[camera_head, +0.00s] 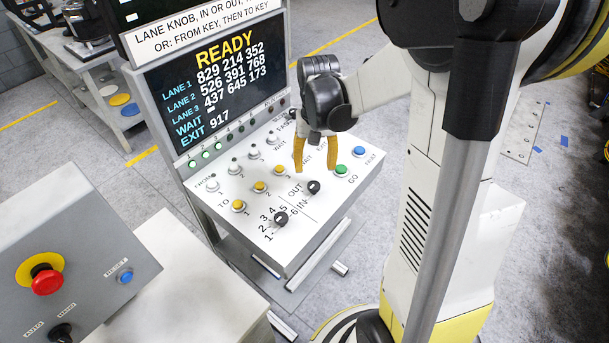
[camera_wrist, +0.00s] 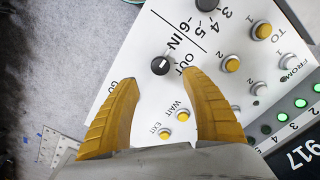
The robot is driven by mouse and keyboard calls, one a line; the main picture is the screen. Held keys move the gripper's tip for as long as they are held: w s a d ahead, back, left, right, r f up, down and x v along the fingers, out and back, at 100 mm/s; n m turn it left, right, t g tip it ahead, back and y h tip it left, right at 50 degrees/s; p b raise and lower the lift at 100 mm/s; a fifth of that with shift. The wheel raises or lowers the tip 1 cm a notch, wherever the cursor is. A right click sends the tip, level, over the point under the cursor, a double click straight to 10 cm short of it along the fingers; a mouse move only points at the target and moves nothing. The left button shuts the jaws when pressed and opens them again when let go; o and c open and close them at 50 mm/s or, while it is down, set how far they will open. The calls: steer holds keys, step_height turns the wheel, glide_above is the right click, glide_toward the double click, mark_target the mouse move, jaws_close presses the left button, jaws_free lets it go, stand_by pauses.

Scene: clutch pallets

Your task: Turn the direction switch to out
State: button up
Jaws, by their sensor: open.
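The direction switch is a black knob (camera_head: 313,187) between the OUT and IN labels, near the front edge of the sloped white control panel (camera_head: 262,225). In the wrist view the knob (camera_wrist: 160,66) has a small white mark; which label it points to is hard to tell. My gripper (camera_head: 315,165) is above the panel, fingers pointing down, just behind the knob in the head view. In the wrist view my gripper (camera_wrist: 160,80) is open and empty. The knob shows beyond and between its yellow fingertips, with no visible contact.
The numbered lane knob (camera_head: 280,218) sits close by on the panel. Yellow buttons (camera_head: 259,187), a green button (camera_head: 341,170) and a blue button (camera_head: 358,151) surround the area. The upright screen (camera_head: 220,85) stands behind. A grey box with a red stop button (camera_head: 47,280) is at left.

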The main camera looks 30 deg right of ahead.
mark_target(314, 185)
step_height(314, 185, down, 8)
steer(key=shift+f+b, duration=0.25)
steer(key=shift+b, duration=0.65)
steer(key=shift+c, duration=0.4)
jaws_close()
